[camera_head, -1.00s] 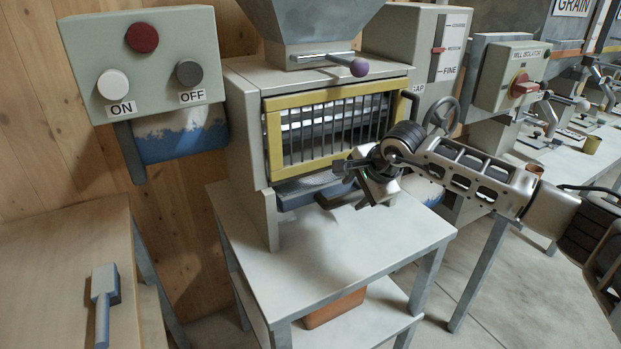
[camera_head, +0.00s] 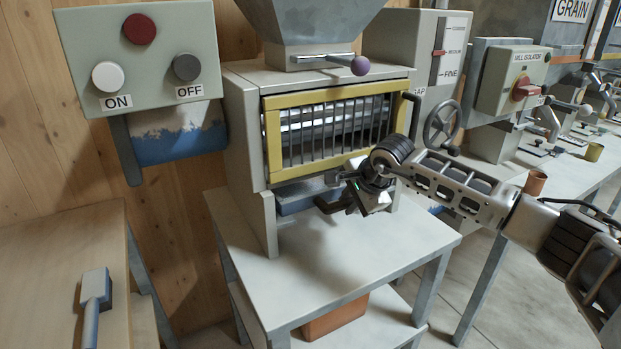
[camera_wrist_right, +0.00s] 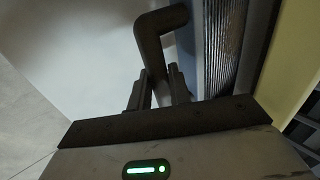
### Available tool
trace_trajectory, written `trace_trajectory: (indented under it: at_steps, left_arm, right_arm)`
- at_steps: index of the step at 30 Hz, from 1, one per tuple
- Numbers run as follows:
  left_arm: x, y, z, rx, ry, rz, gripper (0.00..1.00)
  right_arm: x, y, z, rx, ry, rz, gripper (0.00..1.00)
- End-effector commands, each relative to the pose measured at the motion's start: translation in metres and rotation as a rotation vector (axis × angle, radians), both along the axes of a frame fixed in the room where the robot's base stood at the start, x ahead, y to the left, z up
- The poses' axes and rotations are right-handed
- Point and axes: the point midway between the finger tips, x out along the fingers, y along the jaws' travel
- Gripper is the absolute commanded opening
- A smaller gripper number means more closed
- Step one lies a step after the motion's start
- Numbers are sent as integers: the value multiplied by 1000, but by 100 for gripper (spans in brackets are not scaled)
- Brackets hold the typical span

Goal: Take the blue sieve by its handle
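The blue sieve (camera_head: 296,201) sits in the slot under the mill's yellow guard; only its front part shows. Its dark brown handle (camera_head: 328,206) sticks out in front, partly hidden by my gripper. My right gripper (camera_head: 346,192) is at the handle, its fingers spread apart. In the right wrist view the bent handle (camera_wrist_right: 152,48) runs down between the two fingertips (camera_wrist_right: 158,84), one on each side; I cannot tell if they touch it. The sieve's blue side (camera_wrist_right: 187,62) and mesh (camera_wrist_right: 225,45) show to the right. My left gripper is out of view.
The yellow barred guard (camera_head: 275,145) is just above the handle. The mill stands on a pale table (camera_head: 310,270) with clear space in front. A handwheel (camera_head: 441,124) and a brown cup (camera_head: 535,183) are to the right.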

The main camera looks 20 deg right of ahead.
Motion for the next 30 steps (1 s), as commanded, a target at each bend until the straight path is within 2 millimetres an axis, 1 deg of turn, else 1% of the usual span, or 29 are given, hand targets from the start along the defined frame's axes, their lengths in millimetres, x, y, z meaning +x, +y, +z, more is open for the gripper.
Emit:
trace_trajectory:
  at_steps: [14, 17, 30]
  left_arm:
    - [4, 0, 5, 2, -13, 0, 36]
    - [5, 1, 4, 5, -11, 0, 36]
    - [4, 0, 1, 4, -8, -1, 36]
  right_arm:
    - [0, 0, 8, 2, -3, 0, 0]
    - [-7, -1, 7, 1, -2, -1, 0]
    - [-51, -5, 6, -1, -1, -1, 0]
